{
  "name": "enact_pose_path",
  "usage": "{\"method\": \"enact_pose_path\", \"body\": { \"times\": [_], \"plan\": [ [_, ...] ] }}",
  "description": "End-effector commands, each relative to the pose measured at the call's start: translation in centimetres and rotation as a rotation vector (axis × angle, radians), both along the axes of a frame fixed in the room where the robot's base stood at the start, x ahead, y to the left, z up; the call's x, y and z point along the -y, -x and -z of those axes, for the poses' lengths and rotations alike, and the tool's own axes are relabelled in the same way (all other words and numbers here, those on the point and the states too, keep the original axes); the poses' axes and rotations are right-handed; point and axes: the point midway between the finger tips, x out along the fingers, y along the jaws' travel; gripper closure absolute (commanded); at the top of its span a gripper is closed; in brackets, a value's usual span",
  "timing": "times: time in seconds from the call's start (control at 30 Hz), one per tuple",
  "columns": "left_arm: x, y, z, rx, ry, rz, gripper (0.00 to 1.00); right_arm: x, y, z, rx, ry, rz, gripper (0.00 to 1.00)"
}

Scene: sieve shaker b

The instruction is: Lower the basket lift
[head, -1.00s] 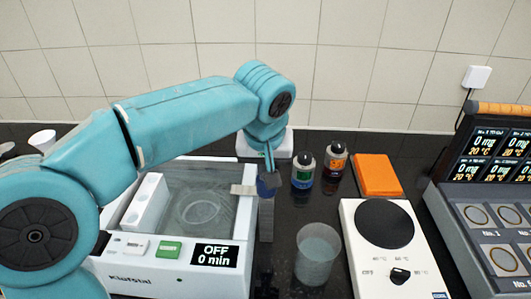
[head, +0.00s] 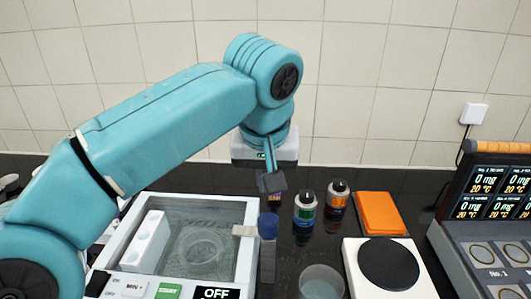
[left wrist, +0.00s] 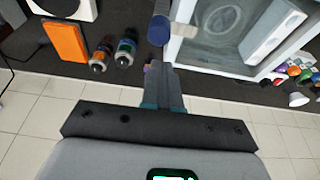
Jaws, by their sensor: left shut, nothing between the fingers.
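The white bath machine (head: 243,214) has a clear lid and a round basket (head: 200,248) showing inside it. A grey upright post (head: 267,265) with a dark blue knob (head: 268,226) stands at its right side; a light bracket (head: 245,231) reaches from there to the lid edge. The knob shows in the left wrist view (left wrist: 160,30), ahead of the fingers. My left gripper (head: 272,196) is shut and empty, pointing down above and slightly behind the knob, apart from it. In the left wrist view the gripper (left wrist: 162,68) is shut too. My right gripper is not in view.
Two capped bottles, blue (head: 305,209) and orange-labelled (head: 336,199), stand right of my left gripper. Beyond lie an orange block (head: 380,213), a hotplate (head: 390,263) and a balance unit (head: 485,240). A clear beaker (head: 320,283) stands at the front.

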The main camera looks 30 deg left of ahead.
Motion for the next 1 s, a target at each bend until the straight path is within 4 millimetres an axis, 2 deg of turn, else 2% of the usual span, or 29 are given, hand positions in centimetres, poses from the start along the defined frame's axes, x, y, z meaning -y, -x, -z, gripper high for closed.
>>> {"method": "enact_pose_path", "body": {
  "times": [0.03, 0.1, 0.3, 0.9, 1.0],
  "plan": [
    [0.2, 0.2, -1.3, 0.005, 0.001, 0.002, 1.0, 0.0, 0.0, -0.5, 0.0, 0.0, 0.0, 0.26],
    [0.3, 0.6, -2.6, 0.005, 0.002, 0.001, 1.0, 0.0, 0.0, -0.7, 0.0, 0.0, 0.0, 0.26],
    [0.6, 1.2, -4.6, 0.006, 0.0, 0.001, 1.0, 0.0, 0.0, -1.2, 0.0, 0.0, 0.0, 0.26],
    [0.6, 1.3, -4.9, 0.005, 0.0, 0.0, 1.0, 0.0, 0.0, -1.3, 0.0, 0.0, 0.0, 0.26],
    [0.6, 1.3, -5.9, 0.005, 0.0, 0.0, 1.0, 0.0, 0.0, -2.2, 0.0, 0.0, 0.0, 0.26]
  ]
}}
